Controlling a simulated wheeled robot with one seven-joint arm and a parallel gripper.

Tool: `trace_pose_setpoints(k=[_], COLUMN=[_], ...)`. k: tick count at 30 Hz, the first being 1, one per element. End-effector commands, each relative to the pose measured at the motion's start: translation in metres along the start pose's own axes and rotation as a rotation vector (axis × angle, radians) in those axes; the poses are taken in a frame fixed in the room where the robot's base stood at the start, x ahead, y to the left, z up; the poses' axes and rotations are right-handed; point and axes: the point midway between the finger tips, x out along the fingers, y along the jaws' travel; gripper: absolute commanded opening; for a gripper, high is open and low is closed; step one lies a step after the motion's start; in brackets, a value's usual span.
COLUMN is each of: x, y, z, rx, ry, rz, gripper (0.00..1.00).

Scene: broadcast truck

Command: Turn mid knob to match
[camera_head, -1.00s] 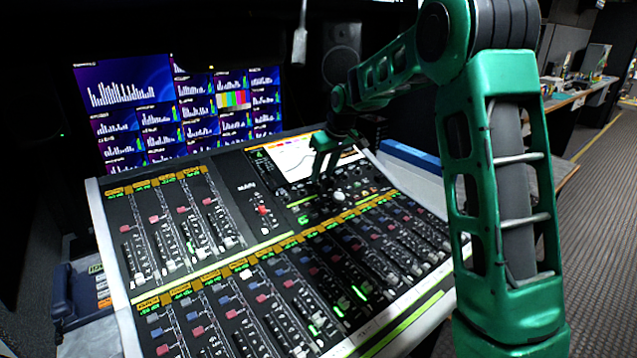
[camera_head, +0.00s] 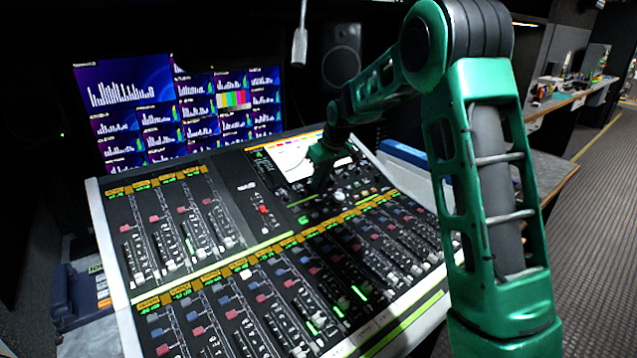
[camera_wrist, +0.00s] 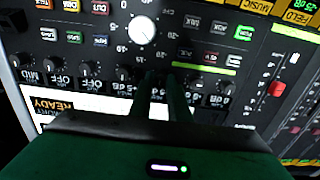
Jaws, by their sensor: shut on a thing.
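The mixing console (camera_head: 250,255) fills the middle of the head view. My gripper (camera_head: 319,188) reaches down onto its upper panel, just below the console's screen (camera_head: 298,160). In the wrist view my gripper (camera_wrist: 164,80) is shut on a small knob in a row of small dark knobs. The fingers hide most of that knob, so its pointer angle cannot be read. Neighbouring knobs, such as the left one (camera_wrist: 122,73) and the right one (camera_wrist: 193,83), stand close beside the fingers. A label like "MID" shows at the row's far left, but the held knob's label is hidden.
A large white knob (camera_wrist: 141,30) stands just beyond the fingertips. A red fader cap (camera_wrist: 276,89) is to the right. Coloured buttons sit beyond the knob row. A hanging microphone (camera_head: 300,45) and monitors (camera_head: 125,95) are behind the console.

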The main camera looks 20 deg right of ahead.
Motion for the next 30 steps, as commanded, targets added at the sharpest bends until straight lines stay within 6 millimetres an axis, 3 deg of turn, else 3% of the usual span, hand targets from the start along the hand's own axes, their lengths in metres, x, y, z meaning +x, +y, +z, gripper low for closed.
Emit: trace_pose_setpoints(k=[11, 30], x=[-0.0005, -0.0007], y=[0.0005, -0.0006], z=[-0.0001, 0.0003], rx=[-0.116, -0.689], ry=[0.001, 0.0], rz=[0.003, 0.009], gripper=[0.0, 0.0])
